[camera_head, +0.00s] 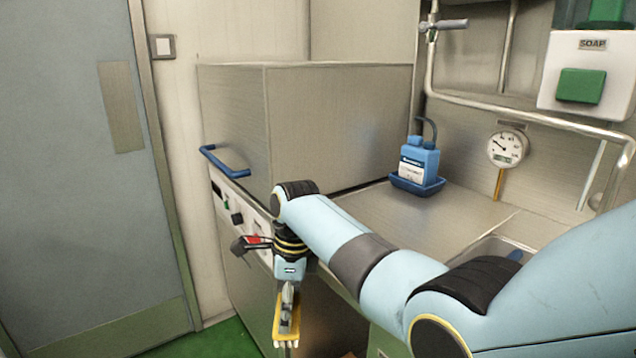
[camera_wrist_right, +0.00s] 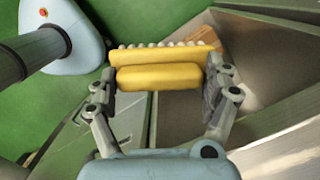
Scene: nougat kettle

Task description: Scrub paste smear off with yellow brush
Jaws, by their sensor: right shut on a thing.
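My right gripper (camera_wrist_right: 160,85) is shut on the yellow brush (camera_wrist_right: 158,77) in the right wrist view, with a finger at each end of it. The brush's pale bristles show along its far edge. In the head view my right arm comes in from the right, and the right gripper (camera_head: 288,298) hangs down with the brush (camera_head: 288,322) in front of the steel unit. The brush looks clear of any surface there. I can make out no paste smear in either view. My left gripper is not in view.
A steel dishwasher-like unit (camera_head: 335,125) with a blue handle (camera_head: 224,162) stands behind the arm. A blue bottle (camera_head: 418,160) sits in a blue tray (camera_head: 416,184) on the steel counter (camera_head: 420,215). A grey door (camera_head: 75,170) is at left. Green floor (camera_head: 222,340) lies below.

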